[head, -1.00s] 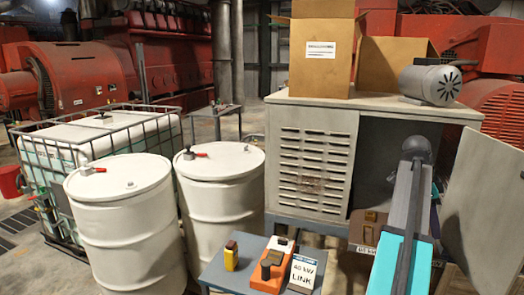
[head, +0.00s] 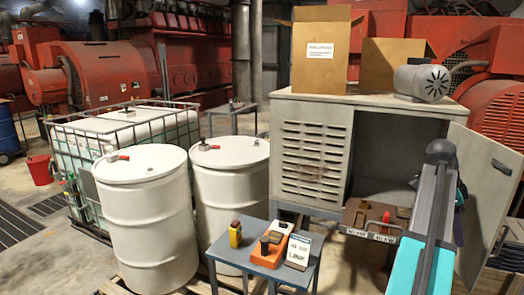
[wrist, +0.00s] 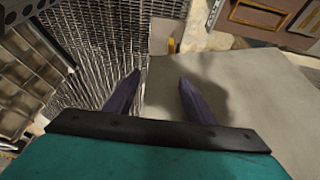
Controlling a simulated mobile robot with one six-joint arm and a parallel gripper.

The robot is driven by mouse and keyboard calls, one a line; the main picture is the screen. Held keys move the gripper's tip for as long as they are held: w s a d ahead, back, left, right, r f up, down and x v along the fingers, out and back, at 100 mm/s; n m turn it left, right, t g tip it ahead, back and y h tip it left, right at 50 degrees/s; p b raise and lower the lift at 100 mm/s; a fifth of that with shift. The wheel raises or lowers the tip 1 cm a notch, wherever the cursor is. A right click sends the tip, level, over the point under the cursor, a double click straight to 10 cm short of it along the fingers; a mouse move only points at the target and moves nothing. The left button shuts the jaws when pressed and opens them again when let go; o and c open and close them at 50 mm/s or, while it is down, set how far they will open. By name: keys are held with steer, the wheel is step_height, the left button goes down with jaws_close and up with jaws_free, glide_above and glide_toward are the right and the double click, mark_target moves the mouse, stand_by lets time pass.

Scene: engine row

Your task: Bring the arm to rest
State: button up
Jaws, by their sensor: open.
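My gripper (wrist: 158,82) is open in the wrist view. Its two dark fingers stand well apart with nothing between them. Below and ahead of it are a flat grey surface and a wire-mesh panel. In the head view my teal and grey arm rises at the right, in front of the open cabinet (head: 311,150). The gripper itself cannot be made out in the head view.
A small grey table (head: 228,256) with yellow, orange and white items stands in front of the cabinet. A brown panel (head: 355,219) with a red handle is beside my arm. The cabinet door (head: 487,200) hangs open at right. White drums (head: 150,225) stand left.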

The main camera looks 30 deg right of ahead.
steer(key=w+a+f+n, duration=0.4)
steer(key=w+a+f, duration=0.25)
steer(key=f, duration=0.35)
steer(key=w+a+f+n, duration=0.45)
steer(key=w+f, duration=0.25)
steer(key=f, duration=0.4)
steer(key=w+a+f+n+y, duration=0.1)
steer(key=w+a+f+n, duration=0.2)
steer(key=a+f, duration=0.6)
steer(key=w+a+f+n+y, duration=0.1)
steer(key=w+a+f+n, duration=0.2)
steer(key=a+f, duration=0.65)
steer(key=s+a+f+n, duration=0.2)
steer(key=a+f+n, duration=0.2)
steer(key=a+f, duration=0.45)
steer(key=s+a+f+n, duration=0.3)
steer(key=a+f, duration=0.2)
steer(key=a, duration=0.6)
steer(key=s+a+f+n+g, duration=0.2)
steer(key=s+a+f+n, duration=0.6)
steer(key=s+a, duration=0.65)
step_height(320, 180, down, 8)
steer(key=m+y+b, duration=0.1)
steer(key=b, duration=0.6)
steer(key=shift+a+f, duration=0.2)
